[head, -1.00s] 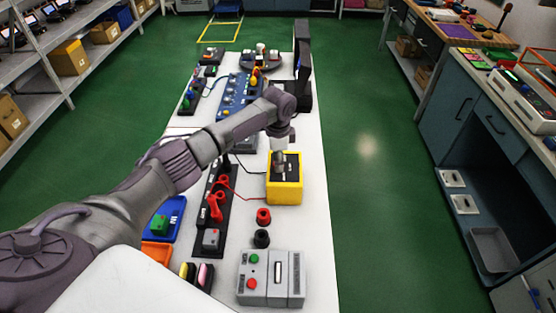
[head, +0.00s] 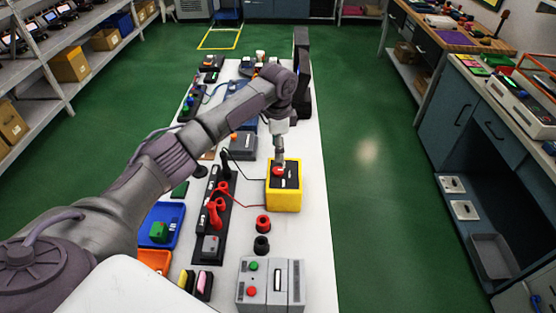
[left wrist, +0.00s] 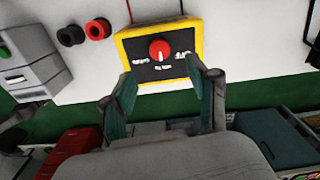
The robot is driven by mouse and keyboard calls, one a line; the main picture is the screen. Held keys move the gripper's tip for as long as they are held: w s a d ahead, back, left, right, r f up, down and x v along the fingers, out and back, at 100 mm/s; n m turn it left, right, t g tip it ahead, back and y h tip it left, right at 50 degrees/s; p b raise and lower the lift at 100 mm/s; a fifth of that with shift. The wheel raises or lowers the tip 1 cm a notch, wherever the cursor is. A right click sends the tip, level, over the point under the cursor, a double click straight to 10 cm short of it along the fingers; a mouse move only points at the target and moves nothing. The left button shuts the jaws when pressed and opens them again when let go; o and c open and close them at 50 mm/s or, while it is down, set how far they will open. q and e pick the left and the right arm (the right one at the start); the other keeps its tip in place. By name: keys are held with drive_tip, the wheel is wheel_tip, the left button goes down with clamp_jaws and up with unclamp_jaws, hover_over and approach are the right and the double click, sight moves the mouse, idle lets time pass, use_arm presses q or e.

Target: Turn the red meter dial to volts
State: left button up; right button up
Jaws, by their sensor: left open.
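The meter is a yellow box (head: 284,201) with a black face, on the white bench. Its round red dial (head: 278,171) is at the far part of the face. In the left wrist view the dial (left wrist: 160,50) sits mid-face with a pale pointer mark. My left gripper (head: 280,159) is right above the dial in the head view. In the left wrist view its two fingers (left wrist: 160,70) are spread wide, with nothing between them. My right gripper is out of view.
Red and black sockets (head: 262,224) and a grey button box (head: 270,283) stand at the near side. A black strip with red clips (head: 215,210) lies left of the meter, joined by a red lead. A tall black panel (head: 302,80) stands at the bench's far right.

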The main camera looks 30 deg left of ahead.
use_arm(q)
drive_tip(key=shift+r, duration=1.9)
